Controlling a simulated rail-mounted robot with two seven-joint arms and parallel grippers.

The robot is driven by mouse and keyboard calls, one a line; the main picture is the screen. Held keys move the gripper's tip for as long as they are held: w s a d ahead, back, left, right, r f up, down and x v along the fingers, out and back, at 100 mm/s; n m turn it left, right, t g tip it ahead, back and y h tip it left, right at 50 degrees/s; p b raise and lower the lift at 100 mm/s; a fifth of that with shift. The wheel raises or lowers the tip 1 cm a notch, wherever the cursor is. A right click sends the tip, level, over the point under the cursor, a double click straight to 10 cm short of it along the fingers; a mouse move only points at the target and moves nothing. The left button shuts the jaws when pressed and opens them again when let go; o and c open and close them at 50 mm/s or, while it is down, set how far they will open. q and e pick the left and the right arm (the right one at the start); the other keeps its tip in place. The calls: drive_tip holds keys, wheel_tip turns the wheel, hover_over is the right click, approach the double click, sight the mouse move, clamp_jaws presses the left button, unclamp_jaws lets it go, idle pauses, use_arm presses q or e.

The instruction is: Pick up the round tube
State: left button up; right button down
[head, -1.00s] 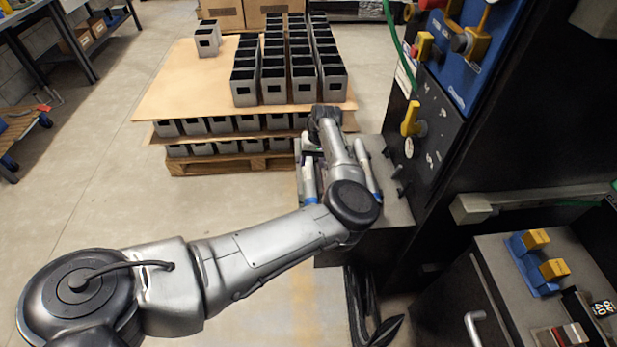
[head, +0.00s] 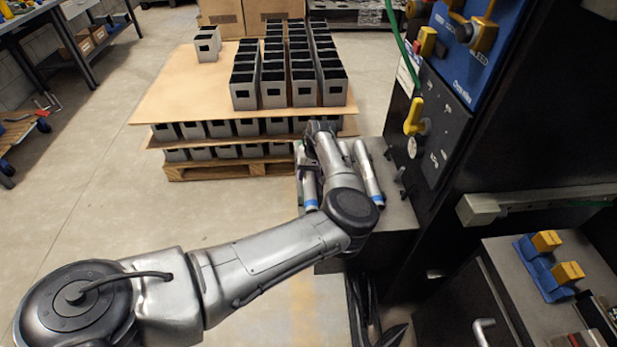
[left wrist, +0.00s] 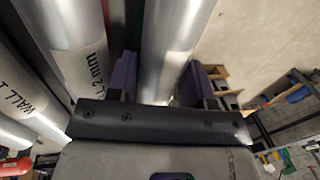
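Bright metal round tubes with blue bands lie side by side on a grey bench by the machine. In the head view one tube (head: 309,187) is left of my forearm and another tube (head: 369,175) right of it. In the left wrist view, a tube (left wrist: 172,45) runs between the two purple-padded fingers of my left gripper (left wrist: 158,82). The fingers stand on either side of it and look open, with little gap. Another tube (left wrist: 82,45) with printed lettering lies to its left. In the head view my left gripper (head: 320,130) is mostly hidden behind its wrist. My right gripper is out of view.
The dark machine cabinet (head: 480,150) with a blue panel (head: 470,50) stands close on the right. Behind the bench (head: 398,215) is a pallet (head: 215,170) stacked with grey box-shaped parts (head: 275,85). Open floor (head: 110,180) lies to the left.

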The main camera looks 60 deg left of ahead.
use_arm(q)
drive_tip(key=c, duration=0.7)
drive_tip(key=shift+c, duration=0.2)
